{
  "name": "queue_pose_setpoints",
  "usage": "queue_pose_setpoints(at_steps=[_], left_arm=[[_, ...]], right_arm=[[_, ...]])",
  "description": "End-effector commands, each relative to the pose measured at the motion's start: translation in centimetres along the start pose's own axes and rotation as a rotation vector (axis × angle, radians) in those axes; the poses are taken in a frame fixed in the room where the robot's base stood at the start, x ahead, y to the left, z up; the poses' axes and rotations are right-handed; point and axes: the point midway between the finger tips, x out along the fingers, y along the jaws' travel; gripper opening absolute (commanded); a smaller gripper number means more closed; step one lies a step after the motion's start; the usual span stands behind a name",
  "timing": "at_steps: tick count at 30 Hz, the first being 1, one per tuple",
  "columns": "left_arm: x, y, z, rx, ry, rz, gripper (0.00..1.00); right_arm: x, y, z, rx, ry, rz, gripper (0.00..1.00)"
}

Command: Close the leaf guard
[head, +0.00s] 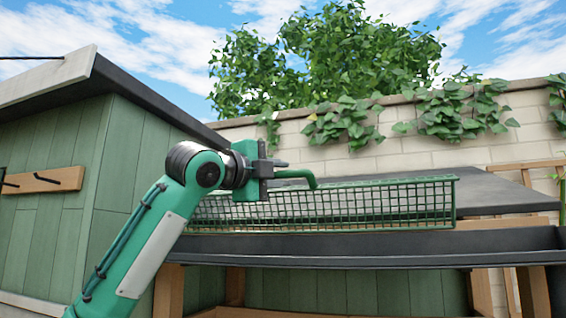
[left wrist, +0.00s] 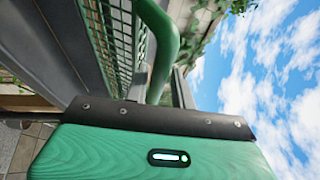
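The leaf guard (head: 370,205) is a long green wire-mesh panel standing up along the dark gutter (head: 400,258) in the head view, so it is open. Its mesh also shows at the upper left of the left wrist view (left wrist: 118,35). A bent green tube handle (head: 303,177) sticks out from the guard. My left gripper (head: 278,172) is at the free end of this handle, with its fingers on either side of the tube (left wrist: 163,55). Whether both fingers press on it is not clear. My right gripper is in neither view.
A green shed (head: 60,230) with a dark-edged roof stands at the left, close to my left arm. A dark sloping roof (head: 500,195) lies behind the guard. A pale block wall (head: 415,150) with ivy is at the back. Open sky is above.

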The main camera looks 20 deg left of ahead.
Motion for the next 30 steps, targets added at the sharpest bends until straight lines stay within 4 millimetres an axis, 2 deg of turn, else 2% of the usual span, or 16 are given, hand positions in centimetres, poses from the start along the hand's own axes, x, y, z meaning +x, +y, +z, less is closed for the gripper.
queue_pose_setpoints(at_steps=[2, 6, 14, 15, 18, 19, 30], left_arm=[[0.8, -0.1, 0.1, -0.001, 0.0, 0.002, 0.25], [1.5, 0.0, 0.0, -0.001, 0.001, 0.001, 0.25], [1.6, 0.1, 0.0, -0.001, 0.0, 0.0, 0.25], [1.6, 0.1, 0.0, -0.001, 0.0, 0.0, 0.23], [1.6, 0.1, 0.0, -0.001, 0.0, 0.0, 0.04], [1.6, 0.0, 0.0, -0.001, 0.0, 0.0, 0.0], [0.9, 0.3, -0.2, 0.006, 0.0, -0.018, 0.0]], right_arm=[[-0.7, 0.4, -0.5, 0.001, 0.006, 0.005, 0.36], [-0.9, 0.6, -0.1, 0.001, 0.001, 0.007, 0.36], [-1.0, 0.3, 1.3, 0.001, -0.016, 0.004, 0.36], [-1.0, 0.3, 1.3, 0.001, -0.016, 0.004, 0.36], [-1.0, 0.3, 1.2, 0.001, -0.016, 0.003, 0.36], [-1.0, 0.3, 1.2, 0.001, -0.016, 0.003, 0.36], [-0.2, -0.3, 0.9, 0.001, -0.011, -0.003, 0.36]])
